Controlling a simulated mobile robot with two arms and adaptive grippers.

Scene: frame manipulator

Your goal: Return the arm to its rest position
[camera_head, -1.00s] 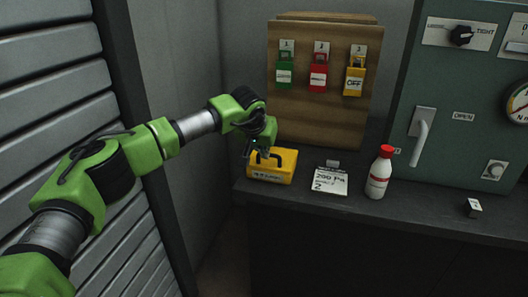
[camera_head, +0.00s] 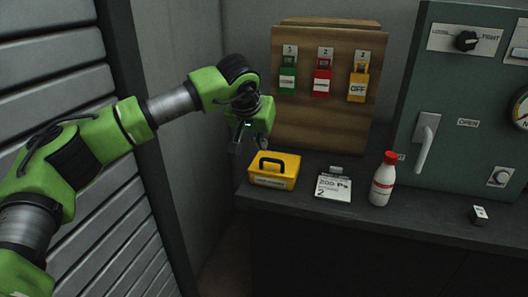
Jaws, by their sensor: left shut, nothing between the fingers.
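My left arm (camera_head: 120,127) comes in from the left, green and grey, bent at its joints. My left gripper (camera_head: 249,142) hangs at its end, above and slightly left of the yellow box (camera_head: 274,172) with a black handle. The gripper is shut with nothing held, and it appears apart from the box. The details of its fingers are dark and small. My right gripper is out of view.
A dark counter (camera_head: 410,222) holds the yellow box, a white note card (camera_head: 333,187), a red-capped bottle (camera_head: 382,180) and a small block (camera_head: 479,214). A wooden board (camera_head: 300,120) with three padlocks stands behind. A green cabinet (camera_head: 460,150) stands right. A slatted shutter (camera_head: 60,80) is left.

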